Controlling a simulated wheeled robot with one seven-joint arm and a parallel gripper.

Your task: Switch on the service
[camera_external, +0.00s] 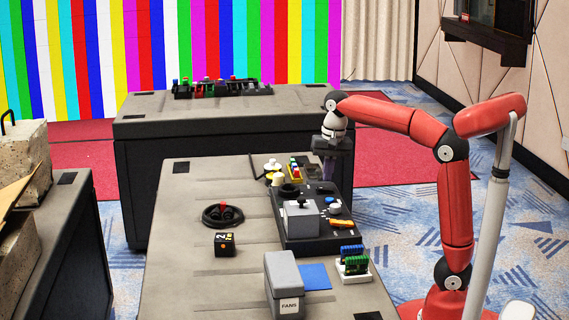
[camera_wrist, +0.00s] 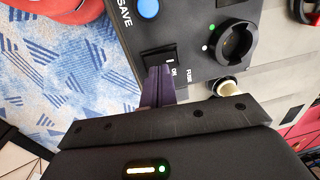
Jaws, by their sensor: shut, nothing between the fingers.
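In the wrist view a black rocker switch (camera_wrist: 164,63), marked "I", sits on the dark control panel (camera_wrist: 196,16). My gripper (camera_wrist: 158,84) is shut and empty, its purple fingertips at the near edge of the rocker. I cannot tell whether they touch it. "ON" and "FUSE" are printed beside the switch. A black round knob (camera_wrist: 234,43) has a small green light beside it. In the external view the gripper (camera_external: 329,178) points down over the panel's (camera_external: 318,241) far right part, and the rocker is too small to make out there.
A blue button (camera_wrist: 148,8) marked "SAVE" lies close to the switch. A grey joystick box (camera_external: 301,222) stands on the panel.

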